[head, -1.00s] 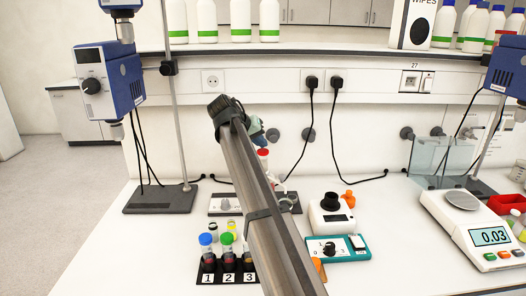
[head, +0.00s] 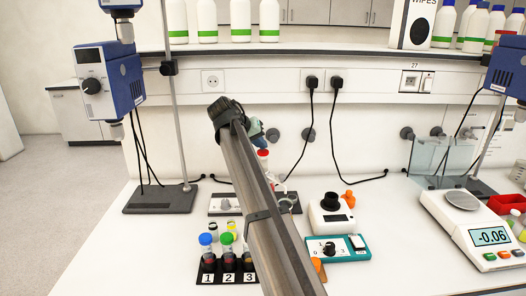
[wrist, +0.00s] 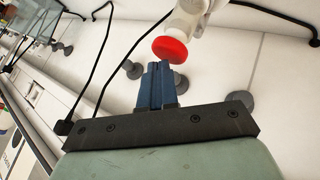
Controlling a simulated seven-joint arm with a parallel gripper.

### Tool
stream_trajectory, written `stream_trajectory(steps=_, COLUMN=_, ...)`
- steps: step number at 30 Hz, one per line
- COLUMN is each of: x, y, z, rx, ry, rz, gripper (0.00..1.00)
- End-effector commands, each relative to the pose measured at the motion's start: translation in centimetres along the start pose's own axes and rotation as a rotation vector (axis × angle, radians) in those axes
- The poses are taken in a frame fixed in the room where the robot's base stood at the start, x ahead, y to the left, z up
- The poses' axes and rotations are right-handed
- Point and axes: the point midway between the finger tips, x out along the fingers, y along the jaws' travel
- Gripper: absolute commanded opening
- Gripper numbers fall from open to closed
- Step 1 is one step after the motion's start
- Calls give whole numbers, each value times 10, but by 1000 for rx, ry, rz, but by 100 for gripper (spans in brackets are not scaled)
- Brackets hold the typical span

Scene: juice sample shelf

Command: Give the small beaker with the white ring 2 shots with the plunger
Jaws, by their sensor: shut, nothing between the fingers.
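The plunger's red cap (head: 263,153) shows just below my gripper (head: 258,134) in the head view, beside my arm. In the wrist view the round red cap (wrist: 170,50) sits on a white body (wrist: 187,20), just beyond the tips of my blue fingers (wrist: 159,68). The fingers are together and empty; whether they touch the cap I cannot tell. My arm hides much of the dispenser's lower part. Small vessels (head: 231,226) stand behind the numbered rack, too small to tell which has a white ring. I cannot make out what stands under the dispenser.
A rack (head: 229,278) with capped tubes, numbered 1 to 3, stands at the front left of my arm. A white device with a black top (head: 331,217) and a teal box (head: 335,248) stand to its right. A balance (head: 465,220) stands at the far right.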

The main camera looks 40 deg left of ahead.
Motion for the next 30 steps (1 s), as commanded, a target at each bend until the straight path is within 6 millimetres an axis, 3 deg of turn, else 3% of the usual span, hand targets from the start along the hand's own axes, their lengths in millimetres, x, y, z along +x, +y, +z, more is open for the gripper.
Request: stream_trajectory(steps=30, x=7, y=-5, z=6, rx=0, ry=-2, rz=-1, gripper=0)
